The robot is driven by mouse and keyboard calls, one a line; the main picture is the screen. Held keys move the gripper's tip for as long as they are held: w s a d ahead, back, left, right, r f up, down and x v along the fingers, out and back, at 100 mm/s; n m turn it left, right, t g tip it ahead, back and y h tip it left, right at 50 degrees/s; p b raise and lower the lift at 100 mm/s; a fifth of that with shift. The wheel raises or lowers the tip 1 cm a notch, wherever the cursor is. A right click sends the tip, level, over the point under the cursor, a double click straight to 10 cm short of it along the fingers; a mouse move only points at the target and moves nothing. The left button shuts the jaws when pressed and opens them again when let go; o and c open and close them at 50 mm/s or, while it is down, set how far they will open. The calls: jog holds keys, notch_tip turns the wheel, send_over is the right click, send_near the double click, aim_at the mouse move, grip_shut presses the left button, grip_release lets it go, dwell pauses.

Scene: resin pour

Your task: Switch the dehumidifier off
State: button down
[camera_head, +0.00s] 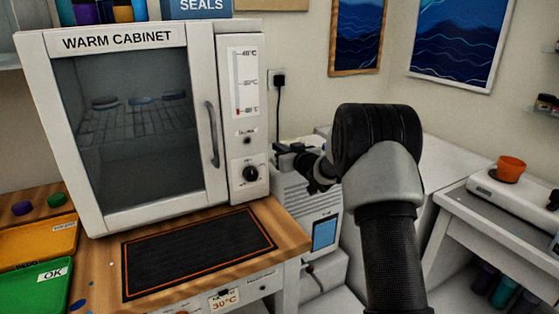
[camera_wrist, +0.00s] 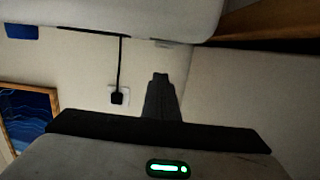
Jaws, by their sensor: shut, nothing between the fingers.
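The dehumidifier looks to be the white box with louvres and a lit blue display (camera_head: 325,232), on the floor side of the wooden bench in the head view. Its body (camera_head: 302,204) is partly covered by my arm. My gripper (camera_head: 283,152) is at its upper left, close over its top; I cannot tell whether it touches. In the wrist view the fingers (camera_wrist: 161,82) are together and empty, pointing at the wall. A pale rounded body (camera_wrist: 130,15) at the top there may be the dehumidifier. No switch can be made out clearly.
The warm cabinet (camera_head: 200,205) stands on the bench (camera_head: 293,238) just left of my gripper. A black plug (camera_head: 279,80) with a hanging cord is on the wall behind; it also shows in the wrist view (camera_wrist: 118,97). A white counter (camera_head: 440,168) lies to the right.

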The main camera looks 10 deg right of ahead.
notch_tip(320, 180, down, 3)
jog(key=shift+f, duration=0.2)
jog(key=shift+w+r+p, duration=0.1)
jog(key=shift+r+p, duration=0.15)
jog(key=shift+p, duration=0.2)
jog(key=shift+f+g, duration=0.3)
jog(key=shift+f, duration=0.1)
jog(key=shift+r, duration=0.1)
